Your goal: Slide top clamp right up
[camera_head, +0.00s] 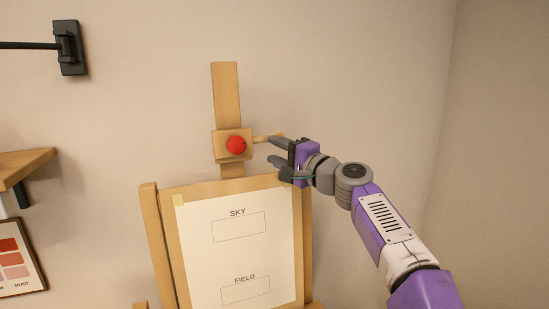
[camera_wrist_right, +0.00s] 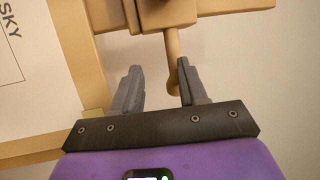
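The top clamp (camera_head: 222,147) is a wooden block with a red knob (camera_head: 236,145), set on the easel's upright mast (camera_head: 227,92) above the board. A wooden peg handle (camera_head: 260,139) sticks out from its right side. My right gripper (camera_head: 271,152) is at the peg's outer end, with its fingers spread. In the right wrist view, the peg (camera_wrist_right: 171,55) lies between the spread fingers (camera_wrist_right: 160,75), close to the right finger and well apart from the left one. Whether it touches the right finger is unclear. My left gripper is out of view.
The board (camera_head: 240,255) with SKY and FIELD boxes stands just below the gripper, in the easel frame (camera_head: 157,235). A wooden shelf (camera_head: 22,166), a colour chart (camera_head: 15,258) and a black wall bracket (camera_head: 69,48) are at left. Wall space beside and above the mast is clear.

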